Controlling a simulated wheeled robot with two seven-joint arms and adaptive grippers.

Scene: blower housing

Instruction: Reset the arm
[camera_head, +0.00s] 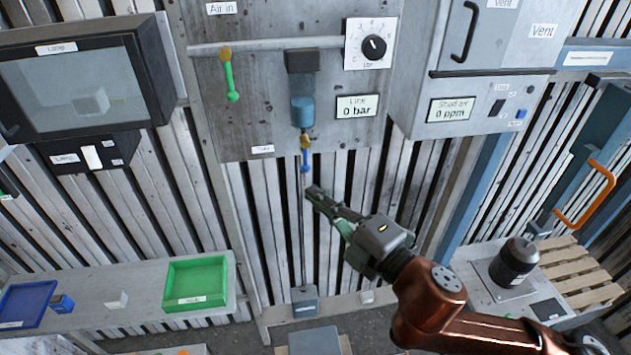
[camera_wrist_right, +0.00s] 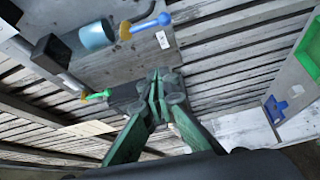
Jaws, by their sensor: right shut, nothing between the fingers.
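My right arm comes in from the lower right in the head view. Its green right gripper (camera_head: 316,192) is shut and empty, with the tips just below the blue valve handle (camera_head: 305,160). The handle hangs down under a blue cylinder (camera_head: 302,111) on the grey panel. In the wrist view the fingertips (camera_wrist_right: 165,80) are together with nothing between them. The blue handle (camera_wrist_right: 148,25) shows above them there, apart from the fingers. I cannot tell the exact depth gap in the head view. My left gripper is not in view.
The air-in pipe has a green handle (camera_head: 230,80). The line display (camera_head: 357,106) reads 0 bar. A shelf holds a green tray (camera_head: 197,283) and a blue tray (camera_head: 25,304). A dark round device (camera_head: 514,262) and an orange door handle (camera_head: 590,196) are at right.

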